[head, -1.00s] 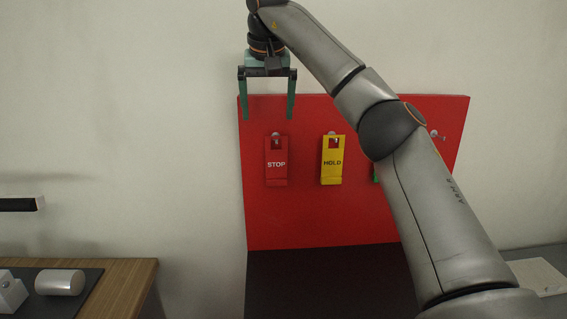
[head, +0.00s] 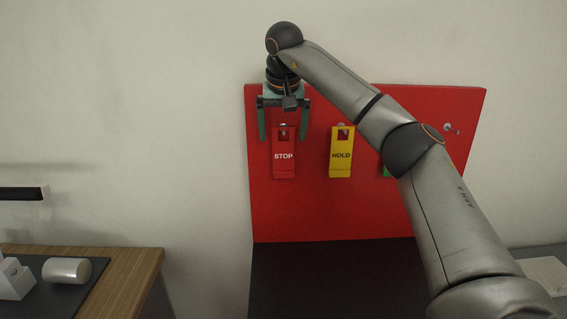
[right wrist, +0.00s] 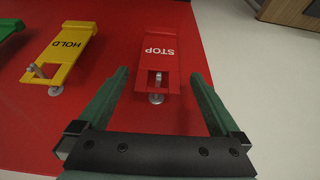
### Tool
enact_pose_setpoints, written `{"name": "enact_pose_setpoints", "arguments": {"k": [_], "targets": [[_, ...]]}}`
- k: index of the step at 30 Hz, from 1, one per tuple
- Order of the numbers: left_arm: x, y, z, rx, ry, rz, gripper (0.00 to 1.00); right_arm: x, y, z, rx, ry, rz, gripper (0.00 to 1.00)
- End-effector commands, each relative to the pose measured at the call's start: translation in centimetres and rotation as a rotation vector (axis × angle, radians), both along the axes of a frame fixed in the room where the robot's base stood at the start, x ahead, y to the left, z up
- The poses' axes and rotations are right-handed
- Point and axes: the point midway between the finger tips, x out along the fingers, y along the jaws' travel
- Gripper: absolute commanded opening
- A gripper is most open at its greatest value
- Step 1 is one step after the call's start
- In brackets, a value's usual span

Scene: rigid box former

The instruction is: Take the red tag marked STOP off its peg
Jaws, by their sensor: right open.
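The red STOP tag (head: 284,165) hangs on its peg (head: 283,128) at the left of the red board. In the right wrist view the STOP tag (right wrist: 159,62) shows upside down, with the peg (right wrist: 157,97) through its hole. My right gripper (head: 284,139) is open and empty, pointing down. Its fingers stand on either side of the tag's top end in the head view. In the right wrist view the gripper (right wrist: 160,75) has its fingers to the left and right of the tag, apart from it. My left gripper is not in view.
A yellow HOLD tag (head: 341,158) hangs on a peg to the right. A green tag (head: 386,170) is mostly hidden behind my right arm. An empty peg (head: 450,128) is at the board's right. A wooden-edged table (head: 137,280) with a metal cylinder (head: 67,270) is at lower left.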

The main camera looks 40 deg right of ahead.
Motion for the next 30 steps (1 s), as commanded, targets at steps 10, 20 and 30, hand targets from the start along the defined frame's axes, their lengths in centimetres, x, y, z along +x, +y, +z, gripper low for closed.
{"name": "enact_pose_setpoints", "arguments": {"k": [10, 20, 30], "targets": [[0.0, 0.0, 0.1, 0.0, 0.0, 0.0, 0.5, 0.6, -0.7, -2.9, 0.0, 0.0, -0.001, 1.0], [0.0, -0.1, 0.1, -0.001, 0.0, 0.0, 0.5, 0.6, -0.7, -2.8, 0.0, 0.0, -0.001, 0.79], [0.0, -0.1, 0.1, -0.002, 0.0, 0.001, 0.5, 0.6, -0.7, -2.8, 0.0, 0.0, 0.0, 0.4]]}}
